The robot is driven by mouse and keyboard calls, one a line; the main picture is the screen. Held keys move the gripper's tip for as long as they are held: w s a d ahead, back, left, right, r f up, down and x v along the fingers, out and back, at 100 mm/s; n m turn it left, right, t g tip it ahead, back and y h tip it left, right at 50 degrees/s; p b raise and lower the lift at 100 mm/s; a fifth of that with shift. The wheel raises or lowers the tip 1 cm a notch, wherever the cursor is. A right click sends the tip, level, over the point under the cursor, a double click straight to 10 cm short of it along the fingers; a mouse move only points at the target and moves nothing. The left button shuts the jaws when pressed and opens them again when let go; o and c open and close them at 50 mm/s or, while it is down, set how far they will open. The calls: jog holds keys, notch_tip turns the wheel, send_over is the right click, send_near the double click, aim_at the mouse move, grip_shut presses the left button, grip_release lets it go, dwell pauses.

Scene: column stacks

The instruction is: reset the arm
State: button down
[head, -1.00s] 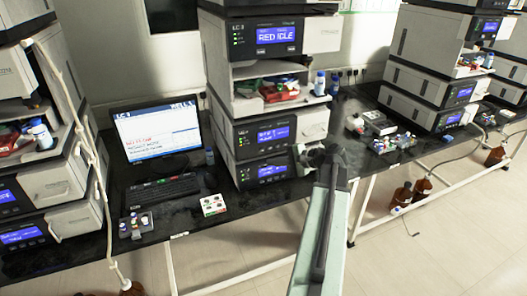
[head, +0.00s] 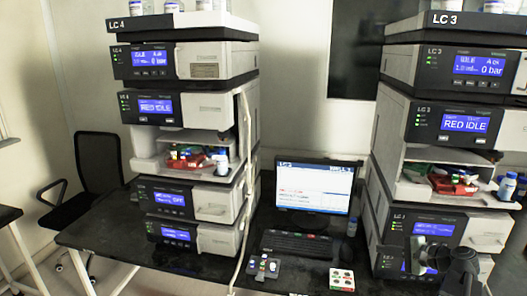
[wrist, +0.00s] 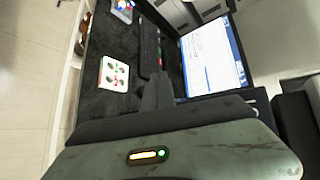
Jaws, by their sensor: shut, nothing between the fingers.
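My gripper (head: 428,258) is at the lower right of the head view, in front of the lower part of the LC 3 stack. In the wrist view my gripper (wrist: 158,92) shows as dark fingers shut together with nothing between them. It is over the bench, between the monitor (wrist: 212,55) and the white box with round dark spots (wrist: 114,74). The fingers seem to touch nothing, though their exact height above the bench is hard to tell.
The LC 4 stack (head: 205,120) stands left and the LC 3 stack (head: 440,165) right on the black bench (head: 100,240). The monitor (head: 312,188), keyboard (head: 297,245), small vial rack (head: 264,268) and white box (head: 342,279) lie between them. A black chair (head: 98,160) is at far left.

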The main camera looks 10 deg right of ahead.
jog(key=w+a+f+n+g+y, duration=0.1)
jog(key=w+a+f+n+g, duration=0.1)
jog(key=a, duration=0.8)
jog(key=w+a+f+n+g, duration=0.2)
jog(key=a, duration=0.8)
jog(key=w+a+f+n+g+y, duration=0.1)
jog(key=w+a+f+n+g, duration=0.15)
jog(key=a, duration=0.75)
jog(key=s+a+f+n+g+h, duration=0.2)
jog(key=s+a+n, duration=0.1)
jog(key=a, duration=0.3)
jog(key=s+a+f+n+g+h, duration=0.1)
jog(key=s+a+f+n+g, duration=0.15)
jog(key=a, duration=0.35)
jog(key=s+d+f+n+h, duration=0.3)
jog(key=s+d+h, duration=0.1)
jog(key=d+h, duration=0.1)
jog(key=shift+s+d+n, duration=0.3)
jog(key=shift+d+n, duration=0.1)
jog(key=shift+d, duration=0.2)
